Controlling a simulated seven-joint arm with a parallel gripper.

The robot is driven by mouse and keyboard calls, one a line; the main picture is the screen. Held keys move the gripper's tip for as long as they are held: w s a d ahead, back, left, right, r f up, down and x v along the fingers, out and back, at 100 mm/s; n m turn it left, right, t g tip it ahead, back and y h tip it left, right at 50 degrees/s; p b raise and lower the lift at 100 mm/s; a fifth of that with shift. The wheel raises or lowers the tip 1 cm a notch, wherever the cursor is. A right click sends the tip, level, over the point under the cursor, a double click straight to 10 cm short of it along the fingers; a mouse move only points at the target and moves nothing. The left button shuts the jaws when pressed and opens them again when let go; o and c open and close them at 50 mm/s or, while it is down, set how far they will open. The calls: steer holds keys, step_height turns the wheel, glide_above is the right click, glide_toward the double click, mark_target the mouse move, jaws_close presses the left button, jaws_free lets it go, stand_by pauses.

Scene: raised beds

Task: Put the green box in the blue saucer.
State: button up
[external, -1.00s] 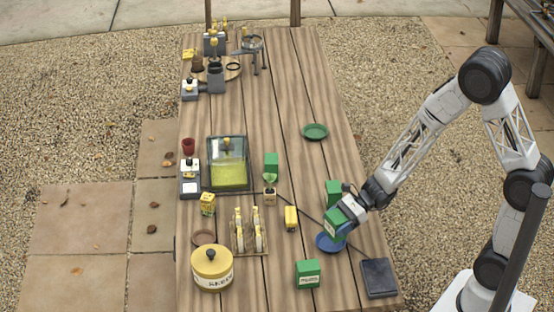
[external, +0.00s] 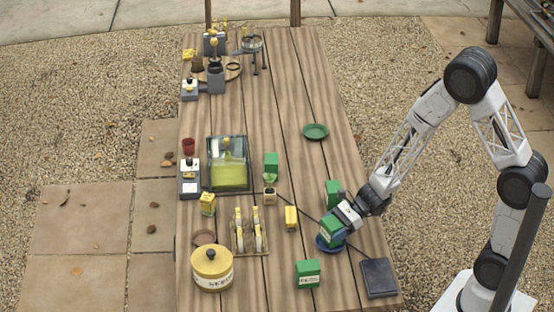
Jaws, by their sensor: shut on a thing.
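A green box (external: 331,231) with a pale label is between the fingers of my gripper (external: 340,219), low over the blue saucer (external: 320,245). My gripper is shut on this box. The box hides most of the saucer, and only part of the blue rim shows around its lower side. I cannot tell whether the box touches the saucer floor. Another green box (external: 333,191) stands just behind my gripper.
A dark flat pad (external: 378,277) lies at the front right. A yellow box (external: 291,217) and a wooden rack (external: 250,238) stand left of the saucer. A yellow lidded pot (external: 212,267) is at the front left. A green saucer (external: 315,132) lies farther back, with bare table around it.

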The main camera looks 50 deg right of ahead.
steer(key=shift+f, duration=0.55)
steer(key=o, duration=1)
steer(key=shift+r, duration=0.15)
steer(key=shift+r, duration=0.2)
steer(key=shift+v, duration=5.95)
steer(key=shift+s, duration=0.1)
